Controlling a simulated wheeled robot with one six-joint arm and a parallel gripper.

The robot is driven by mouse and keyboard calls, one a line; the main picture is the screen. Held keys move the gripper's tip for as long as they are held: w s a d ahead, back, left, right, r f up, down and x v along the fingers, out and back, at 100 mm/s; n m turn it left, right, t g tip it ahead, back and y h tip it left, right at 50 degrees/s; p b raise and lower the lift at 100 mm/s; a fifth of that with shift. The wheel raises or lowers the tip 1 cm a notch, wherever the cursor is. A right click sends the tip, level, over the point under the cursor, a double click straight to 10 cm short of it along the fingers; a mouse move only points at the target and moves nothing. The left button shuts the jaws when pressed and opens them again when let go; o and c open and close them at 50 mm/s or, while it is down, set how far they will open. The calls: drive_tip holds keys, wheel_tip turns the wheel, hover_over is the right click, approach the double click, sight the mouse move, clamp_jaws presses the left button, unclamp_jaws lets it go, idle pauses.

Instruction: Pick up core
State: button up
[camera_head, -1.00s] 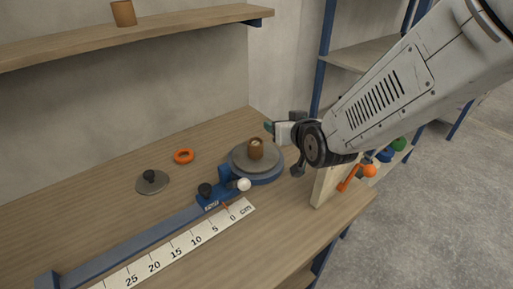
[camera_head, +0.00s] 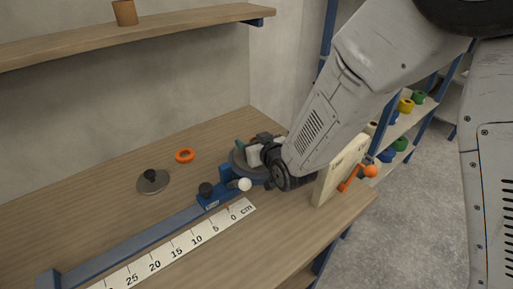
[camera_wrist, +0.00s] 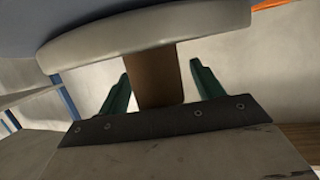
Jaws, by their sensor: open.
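The brown cylindrical core (camera_wrist: 158,78) shows in the wrist view, its end against the pale round disc (camera_wrist: 100,45). My gripper (camera_wrist: 160,72) is open, with one green finger on each side of the core and visible gaps between. In the head view, my gripper (camera_head: 252,149) is low over the grey disc of the blue turntable (camera_head: 237,160) and hides the core there. Another brown core (camera_head: 124,12) stands on the wall shelf.
The blue rail with a black knob (camera_head: 205,190) and a white ball runs left beside the ruler (camera_head: 190,241). An orange ring (camera_head: 184,155) and a grey disc with black knob (camera_head: 153,181) lie left.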

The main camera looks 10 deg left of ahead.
drive_tip(key=c, duration=1.1)
drive_tip(key=shift+o, duration=0.2)
drive_tip(key=shift+r, duration=0.1)
